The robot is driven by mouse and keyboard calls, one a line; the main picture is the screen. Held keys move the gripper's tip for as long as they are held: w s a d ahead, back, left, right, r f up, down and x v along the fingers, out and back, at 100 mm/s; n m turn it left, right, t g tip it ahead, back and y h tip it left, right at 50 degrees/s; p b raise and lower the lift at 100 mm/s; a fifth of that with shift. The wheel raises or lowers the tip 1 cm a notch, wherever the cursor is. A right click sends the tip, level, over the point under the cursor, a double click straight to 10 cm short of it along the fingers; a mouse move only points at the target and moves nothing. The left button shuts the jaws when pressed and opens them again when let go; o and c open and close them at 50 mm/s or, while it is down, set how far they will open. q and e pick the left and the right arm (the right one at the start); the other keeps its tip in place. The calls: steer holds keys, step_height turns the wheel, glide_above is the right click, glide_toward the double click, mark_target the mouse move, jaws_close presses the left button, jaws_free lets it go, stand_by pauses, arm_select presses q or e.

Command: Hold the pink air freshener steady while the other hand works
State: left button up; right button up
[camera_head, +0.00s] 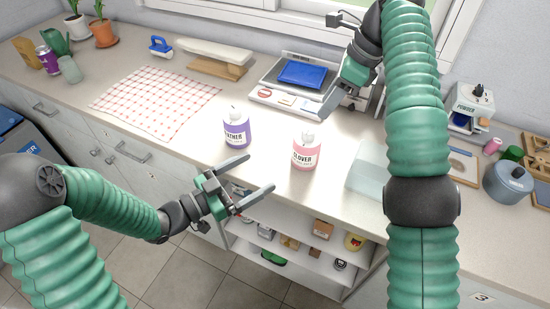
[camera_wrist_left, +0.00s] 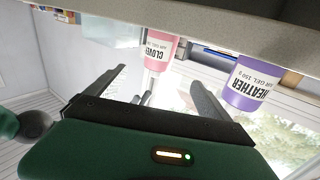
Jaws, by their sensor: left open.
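The pink air freshener (camera_head: 306,153), labelled CLOVER, stands upright near the front edge of the counter. In the left wrist view, which is upside down, the pink air freshener (camera_wrist_left: 161,47) appears beyond my open fingers. A purple air freshener (camera_head: 236,130), labelled HEATHER, stands to its left and also shows in the left wrist view (camera_wrist_left: 246,83). My left gripper (camera_head: 261,172) is open and empty at the counter's front edge, left of and nearer than the pink one, apart from it.
A checkered cloth (camera_head: 155,100) lies at left. A translucent bin (camera_head: 368,168) is right of the pink bottle. A grey pot (camera_head: 507,184) stands far right. Open shelves (camera_head: 290,268) lie below the counter.

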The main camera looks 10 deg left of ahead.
mark_target(295, 151)
arm_select(q)
steer(key=x, duration=1.4)
steer(key=shift+w+d, duration=0.1)
steer(key=shift+w, duration=0.05)
steer(key=shift+w+d, duration=0.2)
steer(key=shift+d, duration=0.2)
steer(key=shift+a, duration=0.1)
steer(key=c, duration=1.7)
steer(key=shift+c, duration=0.2)
